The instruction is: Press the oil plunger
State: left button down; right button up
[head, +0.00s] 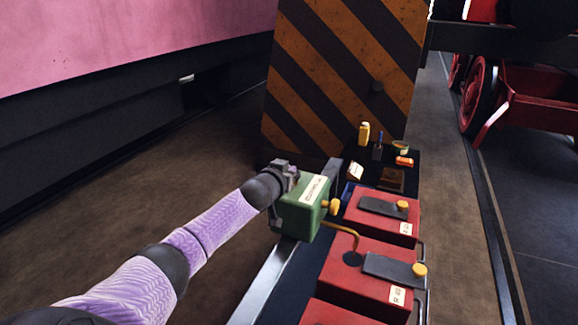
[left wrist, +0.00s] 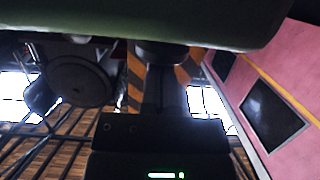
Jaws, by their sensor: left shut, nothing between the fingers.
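A green box (head: 303,205) with a white label (head: 314,189) stands on the near left rim of the bench; I take it for the oiler. A yellow knob (head: 334,207) shows at its right side, and a thin yellow pipe (head: 345,228) runs to a red box. My left gripper (head: 286,169) is shut and empty, close to the box's upper left edge; I cannot tell whether it touches. In the left wrist view a green surface (left wrist: 130,22) fills the top, with a dark round part (left wrist: 162,53) just below it. I cannot make out the plunger for sure. My right gripper is out of view.
Red boxes (head: 345,272) with dark levers and yellow knobs (head: 419,270) line the bench to the right. Small bottles and tins (head: 364,133) stand at its far end. A striped orange and black board (head: 335,75) rises behind. Open floor (head: 140,190) lies left.

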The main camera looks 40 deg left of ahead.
pick_arm(q)
jog(key=shift+f, duration=0.1)
notch_tip(320, 180, up, 5)
jog(key=p, duration=0.5)
jog(key=shift+f, duration=0.15)
jog(key=p+v, duration=0.2)
jog(key=v, duration=0.8)
jog(key=shift+f, duration=0.3)
dwell(0.4)
